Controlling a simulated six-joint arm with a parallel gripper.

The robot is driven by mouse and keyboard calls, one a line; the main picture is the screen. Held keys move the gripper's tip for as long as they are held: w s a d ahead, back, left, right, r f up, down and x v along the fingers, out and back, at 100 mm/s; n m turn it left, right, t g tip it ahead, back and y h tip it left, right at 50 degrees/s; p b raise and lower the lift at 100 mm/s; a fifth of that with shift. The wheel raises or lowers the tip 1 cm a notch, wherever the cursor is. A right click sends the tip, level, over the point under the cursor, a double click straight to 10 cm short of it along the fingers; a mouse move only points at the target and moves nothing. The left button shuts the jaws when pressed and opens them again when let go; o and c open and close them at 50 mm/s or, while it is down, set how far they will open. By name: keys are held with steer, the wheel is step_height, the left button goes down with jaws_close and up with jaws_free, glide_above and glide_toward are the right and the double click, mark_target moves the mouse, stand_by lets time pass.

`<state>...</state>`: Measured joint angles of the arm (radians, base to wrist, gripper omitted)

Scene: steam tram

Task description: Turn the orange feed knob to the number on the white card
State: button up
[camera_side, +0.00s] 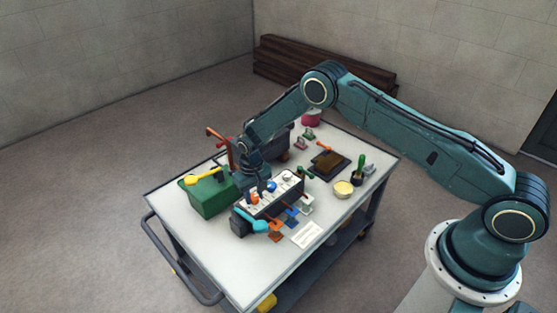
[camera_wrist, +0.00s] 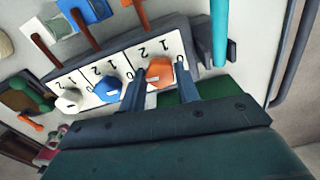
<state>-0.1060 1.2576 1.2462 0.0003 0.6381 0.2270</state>
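The orange feed knob (camera_wrist: 159,72) sits on a white number panel (camera_wrist: 113,70) in the wrist view, by the section at the right end. Figures 1 and 2 show upside down beside it. My gripper (camera_wrist: 161,72) has its fingers on either side of the knob, with a slim gap showing; contact is not clear. In the side view my gripper (camera_side: 256,188) points down over the panel and largely hides the knob. The white card (camera_side: 307,235) lies flat on the table in front of the panel; its number is too small to read.
A blue knob (camera_wrist: 108,86) and a white knob (camera_wrist: 69,100) share the panel. A turquoise handle (camera_side: 252,223) and several coloured levers stick out near it. A green box (camera_side: 208,195) stands behind left. The table's (camera_side: 195,245) front left is clear.

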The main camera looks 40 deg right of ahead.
mark_target(254, 197)
steer(key=shift+n, duration=0.8)
steer(key=o, duration=1)
steer(key=shift+r, duration=0.15)
step_height(254, 197, up, 14)
steer(key=shift+f, duration=0.2)
steer(key=shift+r, duration=0.1)
